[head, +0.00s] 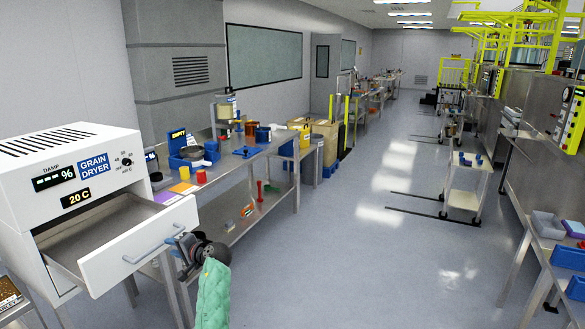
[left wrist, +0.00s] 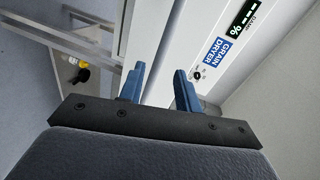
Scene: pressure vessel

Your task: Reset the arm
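My left arm, with a green sleeve, comes up at the bottom of the head view. Its left gripper (head: 181,246) is by the right end of the handle (head: 148,250) of the grain dryer's open drawer (head: 110,228). In the left wrist view the two blue fingers of the left gripper (left wrist: 158,82) stand apart. The grain dryer (head: 60,170) is a white box with a "20 C" display. My right gripper is not in view.
A steel workbench (head: 222,175) with blue, red and yellow items stands beyond the dryer. A white cart (head: 465,180) stands across the aisle. Another bench with trays (head: 548,225) is at right. The grey floor (head: 350,240) in the middle is clear.

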